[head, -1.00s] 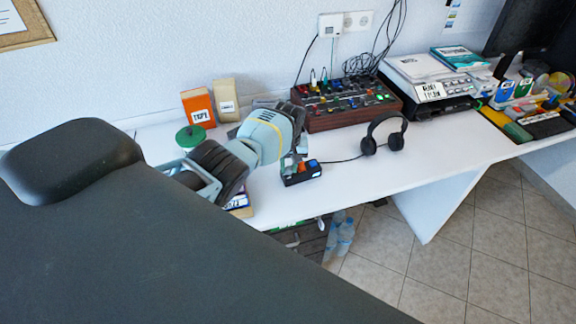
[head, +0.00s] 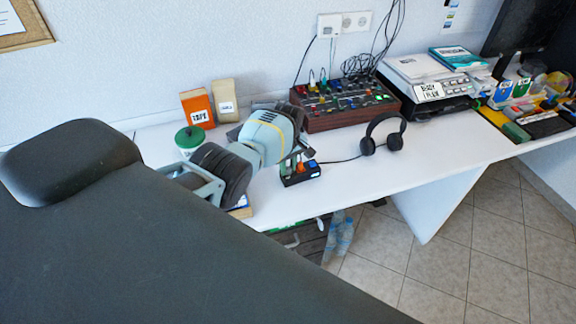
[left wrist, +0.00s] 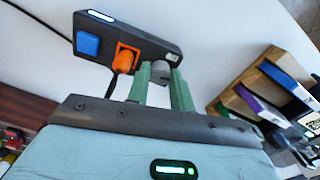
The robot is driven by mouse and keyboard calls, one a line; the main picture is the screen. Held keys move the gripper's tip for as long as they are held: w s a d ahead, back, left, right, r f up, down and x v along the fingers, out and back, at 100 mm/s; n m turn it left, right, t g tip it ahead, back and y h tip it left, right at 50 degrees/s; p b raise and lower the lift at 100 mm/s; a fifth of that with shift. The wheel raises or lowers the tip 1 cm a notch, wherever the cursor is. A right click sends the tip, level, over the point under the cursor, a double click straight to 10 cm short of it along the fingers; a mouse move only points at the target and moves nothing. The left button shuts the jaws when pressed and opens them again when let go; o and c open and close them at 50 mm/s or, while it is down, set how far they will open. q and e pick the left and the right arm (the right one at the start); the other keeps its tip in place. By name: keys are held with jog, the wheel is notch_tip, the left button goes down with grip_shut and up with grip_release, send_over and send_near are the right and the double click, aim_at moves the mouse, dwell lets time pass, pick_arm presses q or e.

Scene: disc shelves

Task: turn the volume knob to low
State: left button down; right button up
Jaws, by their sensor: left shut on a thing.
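A small black box (head: 308,172) stands near the table's front edge in the head view. In the left wrist view the box (left wrist: 125,42) carries a blue square button (left wrist: 88,43), an orange plug-like part (left wrist: 125,57) and a grey round knob (left wrist: 173,58). My left gripper (left wrist: 162,75) has its green fingers on either side of the grey knob and is shut on it. In the head view my left gripper is mostly hidden behind my wrist, beside the box. The knob's pointer and any markings cannot be read. My right gripper is out of view.
Headphones (head: 383,135) stand right of the box, a cable running between. A mixer (head: 345,118) is behind. A green-lidded jar (head: 190,139) and an orange box (head: 198,110) are left. The white table (head: 440,150) is clear at right front.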

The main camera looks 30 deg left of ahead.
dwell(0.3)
pick_arm(q)
jog(key=c, duration=1.2)
grip_release()
jog(key=shift+m, duration=0.3)
